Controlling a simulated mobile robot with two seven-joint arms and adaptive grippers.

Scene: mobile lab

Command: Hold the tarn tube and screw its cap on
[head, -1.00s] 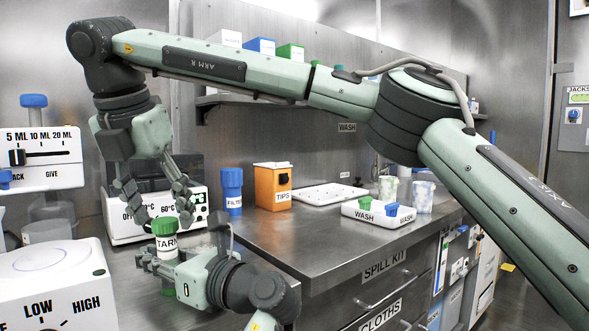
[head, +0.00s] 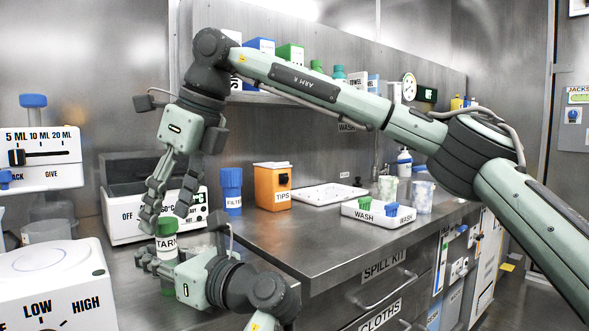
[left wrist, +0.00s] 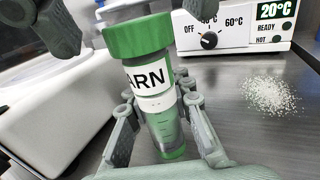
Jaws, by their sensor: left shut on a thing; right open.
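The tarn tube (head: 166,248) stands upright at the bench's left front, with a white TARN label and a green bottom. My left gripper (head: 156,262) is shut around its body below the label; in the left wrist view the tube (left wrist: 157,103) is between the fingers. The green cap (head: 166,227) sits at the tube's top and also shows in the left wrist view (left wrist: 138,36). How tightly it sits cannot be told. My right gripper (head: 168,213) is open, pointing down just above the cap, with fingers apart. Part of it shows at the wrist view's upper left.
A heater box (head: 122,229) stands behind the tube, and a white dial machine (head: 50,285) at the left. A blue filter bottle (head: 231,190), orange tips box (head: 272,188) and wash rack (head: 378,215) stand to the right. White powder (left wrist: 270,95) lies on the bench.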

